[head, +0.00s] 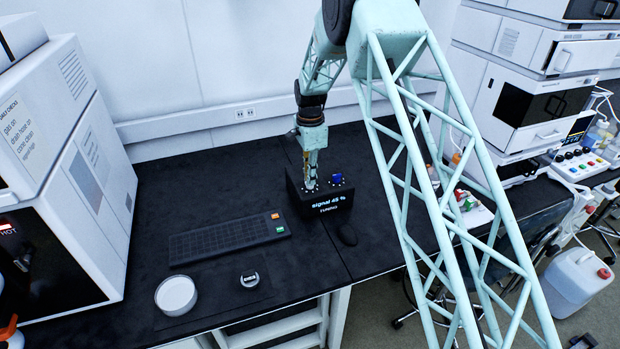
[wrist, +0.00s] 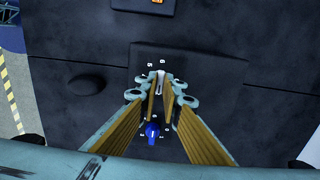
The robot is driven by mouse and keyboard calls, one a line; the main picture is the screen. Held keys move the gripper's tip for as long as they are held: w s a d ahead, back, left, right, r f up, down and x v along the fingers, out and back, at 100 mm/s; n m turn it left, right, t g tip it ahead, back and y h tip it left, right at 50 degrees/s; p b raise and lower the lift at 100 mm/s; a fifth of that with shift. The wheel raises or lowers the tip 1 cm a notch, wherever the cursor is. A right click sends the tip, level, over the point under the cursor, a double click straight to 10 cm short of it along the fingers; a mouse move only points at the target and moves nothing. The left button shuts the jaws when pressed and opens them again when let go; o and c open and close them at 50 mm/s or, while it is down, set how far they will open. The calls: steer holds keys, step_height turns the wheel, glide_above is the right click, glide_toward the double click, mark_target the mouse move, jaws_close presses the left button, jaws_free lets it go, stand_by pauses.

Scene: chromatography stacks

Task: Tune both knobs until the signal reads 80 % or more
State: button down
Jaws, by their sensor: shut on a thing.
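A black tuning box (head: 325,206) stands on the dark bench, its front display reading "signal 45 %". It also shows in the wrist view (wrist: 200,66). My gripper (head: 310,186) points down onto the left side of the box top. In the wrist view my gripper (wrist: 160,88) is shut on a pale knob (wrist: 160,80), with dial numbers around it. The blue knob (head: 336,179) is on the right side of the box top, free of my gripper. It also shows in the wrist view (wrist: 152,132). My fingers partly hide the held knob.
A black keyboard (head: 228,237) lies left of the box, and a mouse (head: 347,234) in front of it. A white round dish (head: 176,295) and a small round item (head: 250,279) lie nearer. Tall instruments (head: 62,180) stand at the left, others (head: 530,105) at the right.

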steer(key=c, duration=2.8)
jaws_free()
steer(key=shift+r, duration=0.1)
steer(key=shift+r, duration=5.9)
